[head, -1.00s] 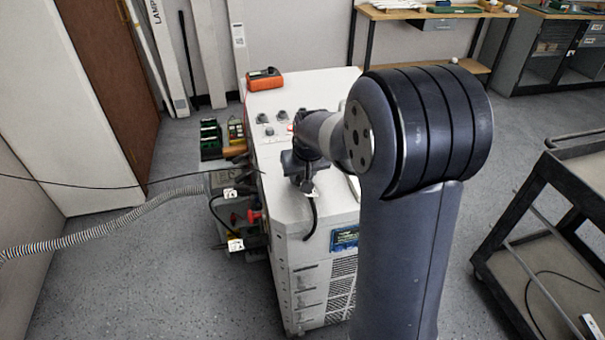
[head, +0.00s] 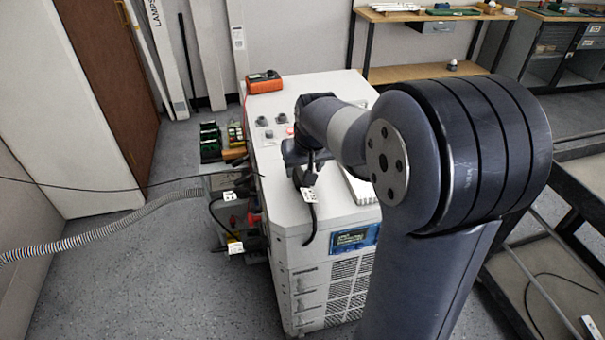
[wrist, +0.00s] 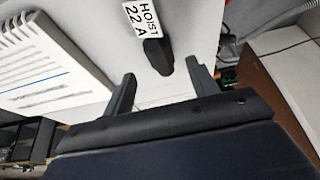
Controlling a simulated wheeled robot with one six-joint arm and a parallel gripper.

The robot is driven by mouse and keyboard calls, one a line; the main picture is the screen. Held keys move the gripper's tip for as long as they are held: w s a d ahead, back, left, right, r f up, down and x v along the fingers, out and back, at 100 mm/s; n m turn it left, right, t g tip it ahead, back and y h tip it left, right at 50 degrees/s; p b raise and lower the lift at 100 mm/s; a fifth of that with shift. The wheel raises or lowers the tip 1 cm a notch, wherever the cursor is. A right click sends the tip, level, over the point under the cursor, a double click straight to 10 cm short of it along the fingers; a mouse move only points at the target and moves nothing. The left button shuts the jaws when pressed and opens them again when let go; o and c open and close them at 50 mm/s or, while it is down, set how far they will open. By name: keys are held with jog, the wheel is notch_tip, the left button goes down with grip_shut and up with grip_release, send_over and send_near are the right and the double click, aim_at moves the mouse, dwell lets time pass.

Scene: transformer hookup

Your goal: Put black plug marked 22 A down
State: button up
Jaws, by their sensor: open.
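The black plug (wrist: 157,52) has a white label reading HOIST 22 A. In the wrist view it lies on the white top of the cabinet, just beyond my fingertips. In the head view its white tag (head: 308,194) shows near the cabinet top's front edge, and a black cord (head: 311,222) hangs down over that edge. My gripper (wrist: 161,70) is open, with its two fingers apart on either side of the plug's near end. The fingers do not appear to touch it. In the head view my gripper (head: 301,160) is just behind the plug and its fingertips are mostly hidden.
A dark cart (head: 560,275) stands at the right.

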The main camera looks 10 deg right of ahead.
aim_at(307, 193)
jog(key=v, duration=0.6)
jog(key=shift+r, duration=0.1)
dwell(1.1)
